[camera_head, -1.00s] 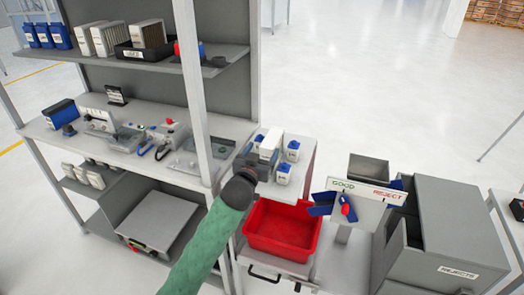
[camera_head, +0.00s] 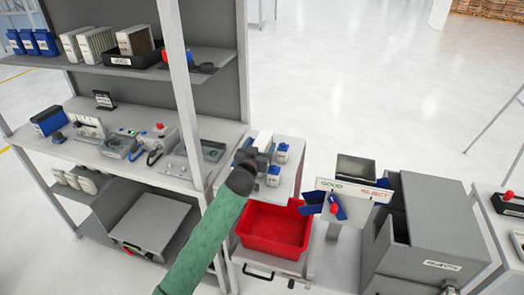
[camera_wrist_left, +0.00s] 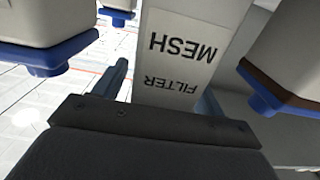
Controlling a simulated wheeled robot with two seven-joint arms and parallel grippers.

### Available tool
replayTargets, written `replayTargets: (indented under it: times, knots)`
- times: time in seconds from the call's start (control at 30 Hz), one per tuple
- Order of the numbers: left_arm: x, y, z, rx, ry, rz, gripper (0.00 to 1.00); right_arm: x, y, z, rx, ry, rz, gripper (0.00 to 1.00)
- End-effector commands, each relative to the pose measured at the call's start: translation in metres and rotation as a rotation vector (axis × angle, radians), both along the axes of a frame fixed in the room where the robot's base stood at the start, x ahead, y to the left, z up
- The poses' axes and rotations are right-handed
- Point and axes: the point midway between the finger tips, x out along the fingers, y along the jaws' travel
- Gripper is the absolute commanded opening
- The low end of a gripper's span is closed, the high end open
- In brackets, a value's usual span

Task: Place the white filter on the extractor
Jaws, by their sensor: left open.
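The white filter (camera_head: 265,138) stands on the small side table among white containers with blue parts. In the left wrist view the filter (camera_wrist_left: 186,48) shows a face printed "MESH FILTER". My left gripper (camera_head: 258,155) is at the filter. Its fingers (camera_wrist_left: 165,88) are open, one on each side of the filter's near end; I cannot tell whether they touch it. The shelf unit's worktop carries a grey device with a red button (camera_head: 160,133) and a grey flat fixture (camera_head: 205,150); I cannot tell which is the extractor. My right gripper is out of view.
Blue-and-white containers (camera_head: 282,152) stand close beside the filter. A red bin (camera_head: 272,232) sits below in front. A GOOD/REJECT sign (camera_head: 350,189) and grey cabinet (camera_head: 440,230) stand to the right. A shelf post (camera_head: 181,95) rises between the worktop and side table.

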Motion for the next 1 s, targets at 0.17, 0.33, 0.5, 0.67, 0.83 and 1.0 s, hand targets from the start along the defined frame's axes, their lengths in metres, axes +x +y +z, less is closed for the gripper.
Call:
replayTargets:
  times: [0.17, 0.33, 0.5, 0.67, 0.83, 1.0]
  knots:
    - [0.0054, -0.0018, -0.0009, -0.001, 0.001, 0.0, 0.71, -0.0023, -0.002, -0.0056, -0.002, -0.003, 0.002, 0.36]
    - [0.0053, -0.0017, -0.0012, 0.0, 0.001, 0.0, 0.71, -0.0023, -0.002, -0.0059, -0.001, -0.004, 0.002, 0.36]
    - [0.0052, -0.0017, -0.0011, 0.0, 0.001, 0.0, 0.41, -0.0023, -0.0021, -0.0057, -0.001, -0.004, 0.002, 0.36]
    - [0.0053, -0.0016, -0.0011, 0.0, 0.001, 0.0, 0.1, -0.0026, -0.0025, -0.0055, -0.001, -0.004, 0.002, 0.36]
    - [0.0052, -0.0017, -0.0006, 0.0, 0.0, 0.0, 0.0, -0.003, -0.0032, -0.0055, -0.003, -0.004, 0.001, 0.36]
    - [0.0056, -0.0016, 0.0033, 0.001, -0.001, 0.0, 0.0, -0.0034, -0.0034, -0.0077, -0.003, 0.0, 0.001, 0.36]
